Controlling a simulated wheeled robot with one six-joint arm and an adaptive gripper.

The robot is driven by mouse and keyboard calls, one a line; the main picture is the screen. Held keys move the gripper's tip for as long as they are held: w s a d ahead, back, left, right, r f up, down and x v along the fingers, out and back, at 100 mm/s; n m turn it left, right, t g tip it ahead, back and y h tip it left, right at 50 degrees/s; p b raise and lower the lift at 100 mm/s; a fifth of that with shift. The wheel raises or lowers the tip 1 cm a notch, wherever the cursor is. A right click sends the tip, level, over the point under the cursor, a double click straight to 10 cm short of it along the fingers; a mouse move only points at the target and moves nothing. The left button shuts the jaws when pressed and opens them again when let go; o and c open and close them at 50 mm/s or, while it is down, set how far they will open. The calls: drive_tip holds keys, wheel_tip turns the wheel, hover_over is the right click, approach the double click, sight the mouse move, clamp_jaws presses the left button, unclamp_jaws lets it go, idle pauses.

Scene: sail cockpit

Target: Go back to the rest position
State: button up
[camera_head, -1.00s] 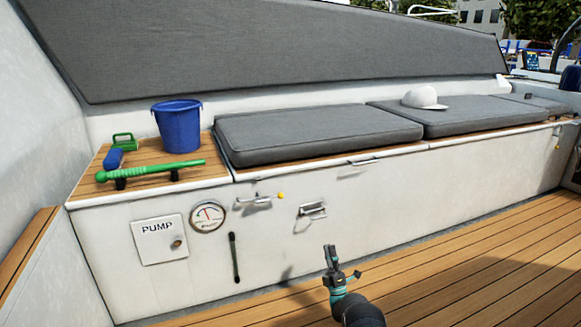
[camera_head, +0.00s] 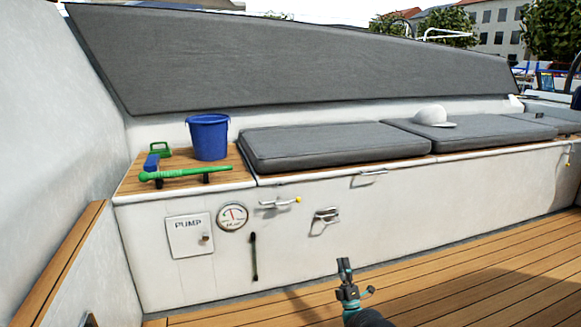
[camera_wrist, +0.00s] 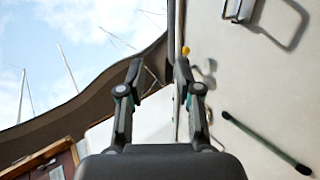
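My gripper (camera_head: 344,267) points upward, low in the head view, in front of the white bench front (camera_head: 400,205) and over the wooden deck. In the wrist view its two fingers (camera_wrist: 159,72) stand apart with nothing between them, so it is open and empty. The wrist view is tilted. It shows the bench front on the right, with a metal handle (camera_wrist: 240,8), a yellow-tipped lever (camera_wrist: 186,51) and a dark green bar (camera_wrist: 266,143).
Grey cushions (camera_head: 330,147) and a white cap (camera_head: 432,116) lie further right. A pump hatch (camera_head: 188,236) and gauge (camera_head: 232,217) are on the front. Deck (camera_head: 480,290) is clear at right.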

drive_tip(key=w+r+m+g+h+p, duration=0.1)
drive_tip(key=w+r+m+g+h, duration=0.2)
drive_tip(key=r, duration=0.9)
drive_tip(key=w+r+m+g+h+p, duration=0.2)
drive_tip(key=w+r+m, duration=0.25)
drive_tip(key=r, duration=0.85)
drive_tip(key=s+r+m+g+h+p, duration=0.1)
drive_tip(key=s+r+m+g, duration=0.1)
drive_tip(key=s+r, duration=0.45)
drive_tip(key=s+r+m+g+h+p, duration=0.1)
drive_tip(key=s+r+m+g, duration=0.15)
drive_tip(key=r, duration=0.65)
drive_tip(key=s+a+r+m+g+p, duration=0.1)
drive_tip(key=s+r+m+g+p, duration=0.15)
drive_tip(key=s, duration=1.05)
drive_tip(key=s+a+r+m+g+p, duration=0.15)
drive_tip(key=s+g, duration=0.25)
drive_tip(key=s, duration=0.9)
drive_tip(key=s+f+m+g, duration=0.2)
drive_tip(key=s+f+g, duration=0.1)
drive_tip(key=s, duration=1.2)
drive_tip(key=s+f+m+g+p, duration=0.1)
drive_tip(key=s+f+m+g, duration=0.1)
drive_tip(key=s, duration=1.2)
drive_tip(key=shift+s+a+f+m+g, duration=0.35)
drive_tip(key=shift+a+f+g, duration=0.1)
drive_tip(key=shift+f, duration=0.35)
